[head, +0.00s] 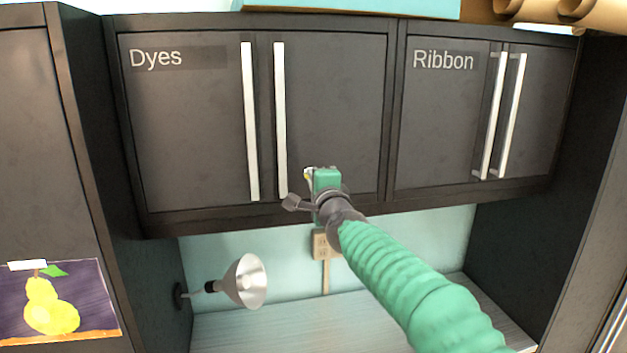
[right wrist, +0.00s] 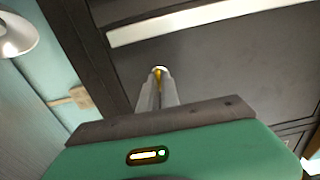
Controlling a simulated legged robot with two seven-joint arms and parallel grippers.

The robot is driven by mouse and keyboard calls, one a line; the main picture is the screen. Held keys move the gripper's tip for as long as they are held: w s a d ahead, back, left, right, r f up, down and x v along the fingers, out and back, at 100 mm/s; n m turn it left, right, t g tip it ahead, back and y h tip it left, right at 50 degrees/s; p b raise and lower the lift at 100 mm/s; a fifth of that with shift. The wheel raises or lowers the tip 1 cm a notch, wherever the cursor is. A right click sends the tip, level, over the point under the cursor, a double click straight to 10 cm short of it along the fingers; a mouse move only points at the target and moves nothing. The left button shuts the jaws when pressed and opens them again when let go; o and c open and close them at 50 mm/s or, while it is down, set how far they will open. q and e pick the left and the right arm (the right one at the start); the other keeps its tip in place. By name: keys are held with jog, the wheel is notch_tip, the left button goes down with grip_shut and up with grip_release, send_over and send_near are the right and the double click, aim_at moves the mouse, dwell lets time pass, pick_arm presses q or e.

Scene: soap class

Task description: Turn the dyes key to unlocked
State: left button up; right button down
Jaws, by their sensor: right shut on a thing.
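The dark Dyes cabinet (head: 190,120) has two closed doors with long pale handles. My right gripper (head: 308,174) is at the lower part of its right door, just right of that door's handle (head: 280,120). In the right wrist view my right gripper (right wrist: 158,84) has its fingers together on the key (right wrist: 157,73), a small yellow piece at the door face. The fingers hide most of the key, so I cannot tell which way it is turned. My left gripper is not in view.
The Ribbon cabinet (head: 440,120) adjoins on the right, its doors closed. A metal lamp (head: 246,281) sticks out from the left side wall below the cabinets. A wall outlet (head: 321,245) is below my gripper. The counter (head: 290,325) looks clear.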

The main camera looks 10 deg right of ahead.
jog(key=shift+f, duration=0.2)
jog(key=c, duration=1.6)
grip_release()
jog(key=shift+c, duration=0.2)
jog(key=shift+o, duration=0.3)
jog(key=shift+w, duration=0.2)
jog(key=shift+s, duration=0.15)
jog(key=s+b, duration=0.5)
jog(key=s, duration=1.1)
jog(key=shift+s+d, duration=0.2)
jog(key=shift+d, duration=0.15)
